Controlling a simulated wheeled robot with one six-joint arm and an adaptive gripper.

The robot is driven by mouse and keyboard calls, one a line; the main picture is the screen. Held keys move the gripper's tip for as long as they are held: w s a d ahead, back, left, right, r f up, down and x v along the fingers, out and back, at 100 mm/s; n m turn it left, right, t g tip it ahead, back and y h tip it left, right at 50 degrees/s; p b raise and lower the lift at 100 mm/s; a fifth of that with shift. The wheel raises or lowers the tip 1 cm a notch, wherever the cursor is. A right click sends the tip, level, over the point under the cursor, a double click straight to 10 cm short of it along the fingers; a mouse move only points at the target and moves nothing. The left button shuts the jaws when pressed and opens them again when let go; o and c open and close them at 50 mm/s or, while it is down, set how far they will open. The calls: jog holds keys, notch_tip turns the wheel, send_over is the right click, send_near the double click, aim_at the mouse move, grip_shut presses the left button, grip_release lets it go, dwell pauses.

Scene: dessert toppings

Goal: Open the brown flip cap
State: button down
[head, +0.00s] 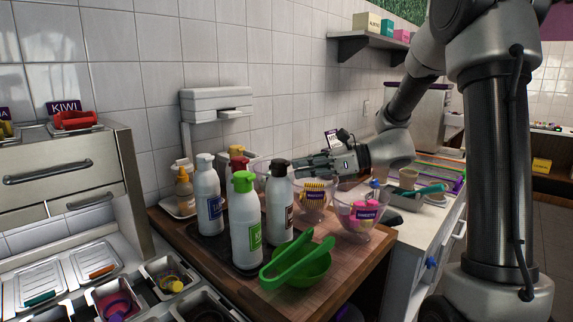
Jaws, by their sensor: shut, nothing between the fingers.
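A white bottle (279,212) with a brown label stands on the wooden counter. Its dark brown flip cap (279,168) is on top and looks closed, though the detail is small. My gripper (298,163) reaches in from the right at cap height. Its fingers are shut and empty, and the tips lie right beside the cap's right side. I cannot tell whether they touch it.
A green-capped bottle (246,228) and a white-capped bottle (207,200) stand close by. A green bowl (312,270) with green tongs is in front. Clear topping bowls (362,222) stand to the right. A wall dispenser (216,103) hangs behind.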

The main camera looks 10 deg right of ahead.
aim_at(285, 160)
notch_tip(285, 160, up, 3)
dwell(0.6)
jog(key=shift+w+a+r, duration=0.2)
jog(key=shift+a+r, duration=0.1)
jog(key=shift+a, duration=0.25)
jog(key=shift+w+a+r, duration=0.15)
jog(key=shift+a+r, duration=0.15)
jog(key=shift+a, duration=0.3)
